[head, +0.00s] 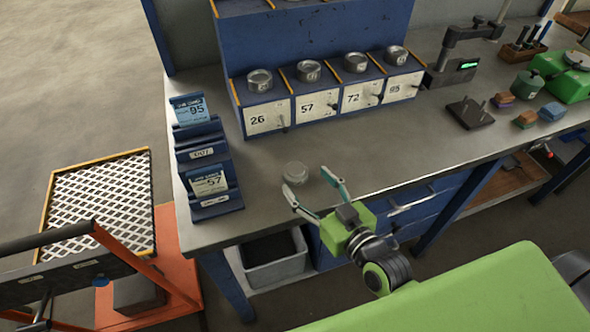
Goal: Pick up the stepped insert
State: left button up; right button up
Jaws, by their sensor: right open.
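A small round grey metal piece, which looks like the stepped insert (295,172), lies on the workbench just beyond my right gripper. My right gripper (308,190) is open and empty, its two fingers spread at the bench's front edge and pointing toward the piece. The piece is apart from the palm; whether a fingertip touches it I cannot tell. More round metal pieces sit on the numbered blue bins, one of them on the bin marked 26 (267,117). My left gripper is not in view.
The grey workbench (400,150) has clear room around the piece. A blue card rack (212,170) stands to its left. An orange cart (175,265) is at lower left.

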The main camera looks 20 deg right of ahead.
aim_at(301, 175)
jog(key=shift+w+a+r+p, duration=0.1)
jog(key=shift+w+a+p, duration=0.2)
jog(key=shift+w, duration=0.5)
jog(key=x, duration=0.3)
jog(key=shift+w+a+p, duration=0.15)
jog(key=shift+w+p, duration=0.05)
jog(key=shift+p, duration=0.15)
jog(key=shift+w, duration=0.35)
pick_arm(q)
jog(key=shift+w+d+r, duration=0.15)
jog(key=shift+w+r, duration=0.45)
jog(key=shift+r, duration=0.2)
pick_arm(e)
grip_shut()
